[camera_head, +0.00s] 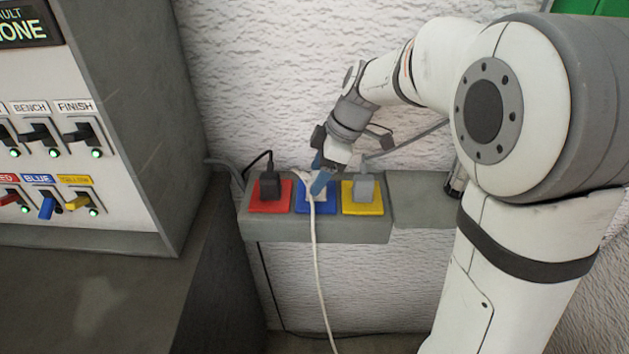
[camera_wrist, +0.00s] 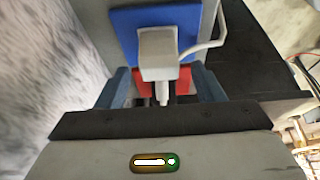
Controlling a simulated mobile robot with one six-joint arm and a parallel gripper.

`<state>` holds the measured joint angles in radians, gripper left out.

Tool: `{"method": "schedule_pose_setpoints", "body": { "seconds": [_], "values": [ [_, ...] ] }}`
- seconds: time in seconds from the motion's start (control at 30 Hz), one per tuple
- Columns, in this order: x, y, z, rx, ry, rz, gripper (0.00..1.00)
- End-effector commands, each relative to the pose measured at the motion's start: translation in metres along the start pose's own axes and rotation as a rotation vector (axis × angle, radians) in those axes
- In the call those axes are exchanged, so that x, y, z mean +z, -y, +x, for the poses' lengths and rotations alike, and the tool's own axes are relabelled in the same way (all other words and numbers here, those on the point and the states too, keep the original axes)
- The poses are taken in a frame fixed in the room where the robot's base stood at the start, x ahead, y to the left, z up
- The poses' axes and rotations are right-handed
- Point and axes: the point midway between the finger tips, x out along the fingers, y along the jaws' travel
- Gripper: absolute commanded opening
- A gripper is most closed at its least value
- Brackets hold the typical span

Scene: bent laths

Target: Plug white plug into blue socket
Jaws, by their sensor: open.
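The white plug (camera_wrist: 158,55) stands at the blue socket (camera_wrist: 128,20), in front of its face in the wrist view. I cannot tell how deep it sits. In the head view the blue socket (camera_head: 316,208) is the middle one of three, and my gripper (camera_head: 320,178) is right over it, hiding most of the plug. My gripper (camera_wrist: 164,84) is open, with a blue-grey finger on each side below the plug and gaps between. The white cable (camera_head: 316,250) runs from the plug down over the ledge front.
The red socket (camera_head: 262,208) holds a black plug (camera_head: 270,185) on the left. The yellow socket (camera_head: 362,209) holds a grey plug (camera_head: 364,187), close right of my gripper. A switch panel (camera_head: 60,140) stands at left. The textured wall is close behind.

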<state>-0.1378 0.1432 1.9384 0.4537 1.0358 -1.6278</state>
Motion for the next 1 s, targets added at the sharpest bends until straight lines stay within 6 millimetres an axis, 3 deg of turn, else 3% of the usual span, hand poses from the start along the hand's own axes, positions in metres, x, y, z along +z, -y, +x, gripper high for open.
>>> {"method": "schedule_pose_setpoints", "body": {
  "seconds": [0.1, 0.3, 0.77, 0.87, 1.0],
  "values": [
    [0.001, -0.001, -0.021, 0.003, 0.001, 0.000, 0.62],
    [0.000, 0.000, -0.042, 0.000, 0.000, -0.001, 0.62],
    [0.000, 0.000, -0.044, -0.001, 0.001, -0.001, 0.62],
    [0.010, 0.015, -0.050, 0.020, 0.028, 0.104, 0.62],
    [0.036, 0.051, -0.058, 0.086, 0.090, 0.385, 0.62]
  ]
}}
